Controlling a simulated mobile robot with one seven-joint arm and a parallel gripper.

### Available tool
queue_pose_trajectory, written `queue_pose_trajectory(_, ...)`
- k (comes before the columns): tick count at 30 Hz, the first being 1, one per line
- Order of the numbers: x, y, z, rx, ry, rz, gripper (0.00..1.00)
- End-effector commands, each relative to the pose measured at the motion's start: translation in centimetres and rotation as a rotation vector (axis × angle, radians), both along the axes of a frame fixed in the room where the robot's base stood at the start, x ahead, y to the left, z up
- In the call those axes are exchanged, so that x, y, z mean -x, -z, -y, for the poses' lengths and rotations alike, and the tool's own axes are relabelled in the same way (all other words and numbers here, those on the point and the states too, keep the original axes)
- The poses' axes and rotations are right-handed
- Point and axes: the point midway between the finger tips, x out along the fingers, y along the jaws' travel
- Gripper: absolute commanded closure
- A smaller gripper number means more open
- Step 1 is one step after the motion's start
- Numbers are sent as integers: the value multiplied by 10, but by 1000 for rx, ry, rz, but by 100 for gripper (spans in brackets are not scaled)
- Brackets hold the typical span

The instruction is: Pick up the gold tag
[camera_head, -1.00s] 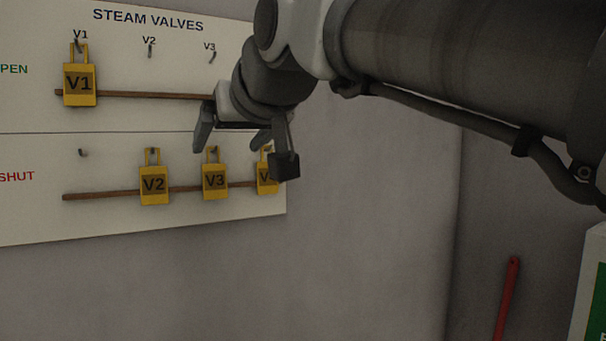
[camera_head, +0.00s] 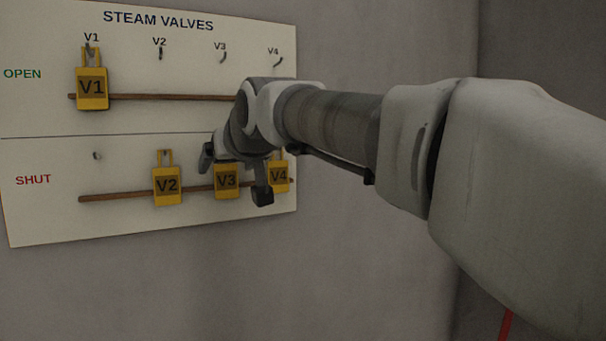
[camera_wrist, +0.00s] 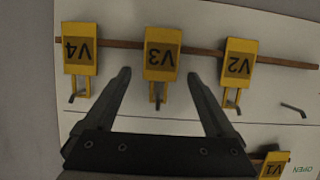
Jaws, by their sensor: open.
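Several gold tags hang on a white board, and I cannot tell which one the task means. V1 (camera_head: 92,88) hangs in the OPEN row. V2 (camera_head: 167,185), V3 (camera_head: 227,182) and V4 (camera_head: 279,178) hang in the SHUT row. My gripper (camera_head: 234,180) is open and empty in front of V3, partly hiding it. In the wrist view, which is upside down, V3 (camera_wrist: 162,55) shows between and beyond the fingertips (camera_wrist: 160,76). V4 (camera_wrist: 79,55) and V2 (camera_wrist: 239,66) lie outside the fingers on either side. Contact with V3 is not visible.
The board (camera_head: 45,115) is titled STEAM VALVES. Bare hooks show above at V2, V3 and V4 (camera_head: 278,62), and below V1 (camera_head: 97,156). A wooden rail (camera_head: 110,198) runs behind the lower tags. A red bar (camera_head: 506,325) stands at the lower right.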

Motion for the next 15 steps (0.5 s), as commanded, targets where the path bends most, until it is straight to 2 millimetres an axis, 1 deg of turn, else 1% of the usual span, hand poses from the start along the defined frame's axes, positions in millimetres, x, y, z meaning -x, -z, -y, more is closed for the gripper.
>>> queue_pose_trajectory(3,0,0,0,0,0,0,10)
queue_pose_trajectory(4,0,0,0,0,0,0,12)
queue_pose_trajectory(8,0,0,0,0,0,0,35)
queue_pose_trajectory(9,0,0,0,0,0,0,42)
queue_pose_trajectory(11,0,0,0,0,0,0,53)
queue_pose_trajectory(12,1,0,0,0,0,0,60)
queue_pose_trajectory(14,1,0,0,0,0,0,71)
queue_pose_trajectory(15,1,0,0,0,0,0,78)
